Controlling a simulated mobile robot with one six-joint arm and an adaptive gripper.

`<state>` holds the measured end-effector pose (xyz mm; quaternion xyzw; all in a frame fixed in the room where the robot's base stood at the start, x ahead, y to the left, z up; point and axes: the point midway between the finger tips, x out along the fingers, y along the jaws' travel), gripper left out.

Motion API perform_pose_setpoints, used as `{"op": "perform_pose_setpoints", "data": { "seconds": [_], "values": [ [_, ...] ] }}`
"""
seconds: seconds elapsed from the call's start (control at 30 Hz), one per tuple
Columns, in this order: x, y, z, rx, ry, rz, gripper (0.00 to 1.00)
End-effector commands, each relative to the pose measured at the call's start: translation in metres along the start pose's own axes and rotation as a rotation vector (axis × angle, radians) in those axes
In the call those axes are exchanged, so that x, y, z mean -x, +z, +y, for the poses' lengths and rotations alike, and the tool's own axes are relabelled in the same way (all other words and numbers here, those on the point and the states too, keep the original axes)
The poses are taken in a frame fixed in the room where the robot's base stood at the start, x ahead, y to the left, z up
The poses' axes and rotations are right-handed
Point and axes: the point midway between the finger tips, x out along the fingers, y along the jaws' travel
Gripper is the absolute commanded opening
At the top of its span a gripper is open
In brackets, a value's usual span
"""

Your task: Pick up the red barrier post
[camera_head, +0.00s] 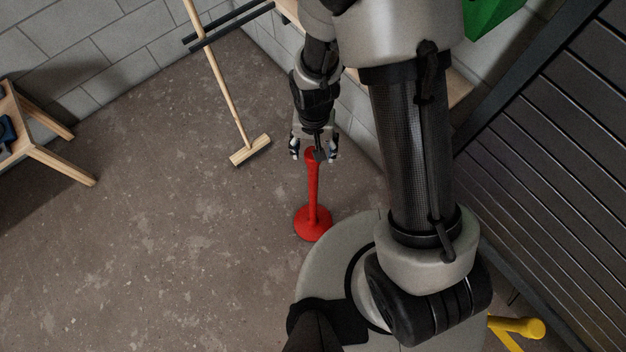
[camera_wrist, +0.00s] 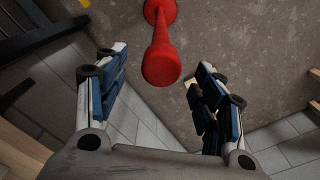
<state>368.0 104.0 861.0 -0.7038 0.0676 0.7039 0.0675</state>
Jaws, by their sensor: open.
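The red barrier post (camera_head: 312,192) stands upright on a round red base on the floor, close to my own base. In the head view its top lies between the fingers of my gripper (camera_head: 315,149), which hangs by it from above. In the wrist view the post (camera_wrist: 162,55) shows its rounded top towards the camera, ahead of the fingers and between their lines. My gripper (camera_wrist: 162,92) is open, with blue-padded fingers wide apart. No finger visibly touches the post.
A wooden broom (camera_head: 249,149) leans at a dark rail by the block wall. A wooden bench (camera_head: 50,155) stands at the left. A dark slatted shutter (camera_head: 560,150) is at the right, and a yellow object (camera_head: 517,327) lies low right. The floor (camera_head: 170,240) left of the post is clear.

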Motion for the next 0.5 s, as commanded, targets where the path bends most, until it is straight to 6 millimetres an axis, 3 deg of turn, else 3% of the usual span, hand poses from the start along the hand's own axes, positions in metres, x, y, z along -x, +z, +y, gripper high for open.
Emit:
{"op": "perform_pose_setpoints", "data": {
  "seconds": [0.17,0.4,0.5],
  "values": [
    [-0.013,0.000,-0.001,0.000,0.001,-0.001,0.63],
    [-0.049,-0.001,-0.002,0.000,0.001,-0.002,0.63],
    [-0.054,-0.002,-0.002,0.000,0.000,0.000,0.63]
  ]
}}
